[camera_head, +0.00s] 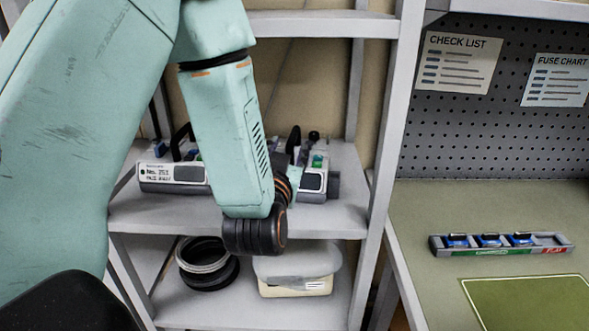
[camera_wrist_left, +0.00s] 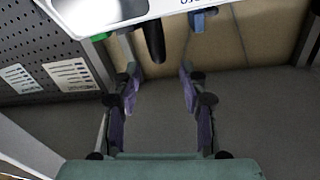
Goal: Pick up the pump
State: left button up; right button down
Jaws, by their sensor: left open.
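A grey and white pump (camera_head: 172,177) with a "No. 251" label lies on the middle shelf in the head view. My left arm covers its middle. A grey part with a dark screen (camera_head: 312,183) shows right of the arm; I cannot tell whether it is the same pump. In the left wrist view a white pump body (camera_wrist_left: 125,12) with a dark upright piece fills the top edge. My left gripper (camera_wrist_left: 157,82) is open, its two purple-padded fingers apart with nothing between them. In the head view its fingers are mostly hidden behind the wrist. My right gripper is not in view.
The shelf unit has a grey post (camera_head: 388,130) on the right. A workbench at right holds a grey rack (camera_head: 500,251) with blue pieces and a green mat (camera_head: 530,302).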

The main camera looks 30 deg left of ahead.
aim_at(292, 136)
pick_arm(q)
jog(key=shift+w+a+r, duration=0.1)
jog(key=shift+w+a, duration=0.35)
jog(key=shift+a, duration=0.15)
jog(key=w, duration=0.3)
jog(key=w+a+f, duration=0.1)
jog(key=w, duration=0.1)
jog(key=shift+a, duration=0.1)
jog(key=shift+w, duration=0.15)
jog(key=shift+a+r, duration=0.1)
jog(key=shift+a, duration=0.25)
jog(key=shift+c, duration=1.3)
jog(key=shift+w+d, duration=0.15)
jog(key=shift+d, duration=0.05)
jog(key=shift+c, duration=1.4)
jog(key=shift+s+a, duration=0.15)
jog(key=shift+s, duration=0.05)
grip_shut()
jog(key=shift+w, duration=0.1)
